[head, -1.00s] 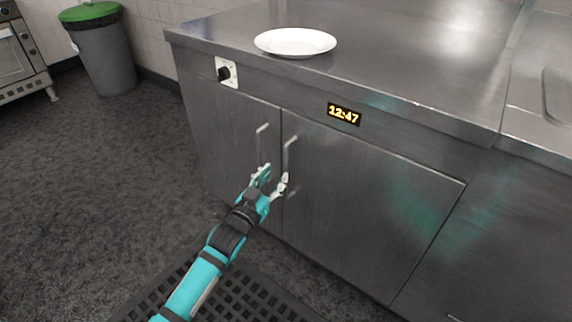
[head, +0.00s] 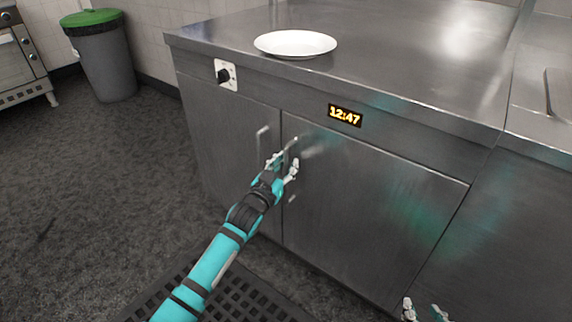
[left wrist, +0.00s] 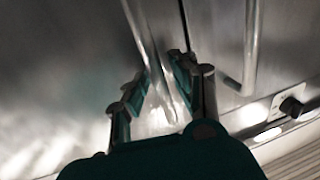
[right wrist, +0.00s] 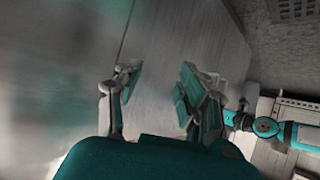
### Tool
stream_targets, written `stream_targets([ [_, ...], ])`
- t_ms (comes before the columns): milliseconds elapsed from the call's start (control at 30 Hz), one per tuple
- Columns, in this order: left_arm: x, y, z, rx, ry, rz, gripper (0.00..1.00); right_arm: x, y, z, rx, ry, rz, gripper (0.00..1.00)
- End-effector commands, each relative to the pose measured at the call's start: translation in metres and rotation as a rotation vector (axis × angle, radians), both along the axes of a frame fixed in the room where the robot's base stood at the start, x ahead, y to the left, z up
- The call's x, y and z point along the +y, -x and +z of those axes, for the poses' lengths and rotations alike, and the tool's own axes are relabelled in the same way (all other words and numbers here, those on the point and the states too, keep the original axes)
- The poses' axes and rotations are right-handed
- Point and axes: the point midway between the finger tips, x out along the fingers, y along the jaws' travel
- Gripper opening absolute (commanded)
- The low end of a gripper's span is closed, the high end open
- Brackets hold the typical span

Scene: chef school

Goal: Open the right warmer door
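The right warmer door (head: 365,205) is a shut steel panel with a vertical bar handle near its left edge. My left gripper (head: 284,164) is at this handle in the head view. In the left wrist view the right door's handle (left wrist: 150,50) runs down between the two spread fingers of my left gripper (left wrist: 157,85); whether they touch it I cannot tell. The left door (head: 225,140) is shut, with its own handle (head: 263,142). My right gripper (head: 425,310) is at the bottom edge of the head view; in the right wrist view (right wrist: 158,85) it is open and empty.
A white plate (head: 295,44) lies on the steel counter (head: 410,60) above. A knob (head: 223,75) and a clock display (head: 345,115) are on the front panel. A black floor mat (head: 240,300) lies below. A green-lidded bin (head: 103,65) stands at the back left.

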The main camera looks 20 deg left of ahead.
Motion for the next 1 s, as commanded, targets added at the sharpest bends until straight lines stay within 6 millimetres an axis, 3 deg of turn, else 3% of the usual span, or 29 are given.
stream_targets([
  [33,0.0,0.0,0.0,0.0,0.0,0.0,0.18,0.0,0.0,0.0,0.001,0.0,0.0,0.4],
  [200,0.0,0.0,0.0,0.0,0.0,0.0,0.0,0.0,0.0,0.0,0.002,0.0,0.0,0.4],
  [833,0.0,0.002,0.0,0.0,0.001,0.003,0.0,-0.001,0.002,-0.001,0.015,0.004,-0.001,0.4],
  [1000,0.002,0.01,0.001,0.003,0.004,0.02,0.0,-0.008,0.019,-0.016,0.132,0.031,-0.009,0.4],
])
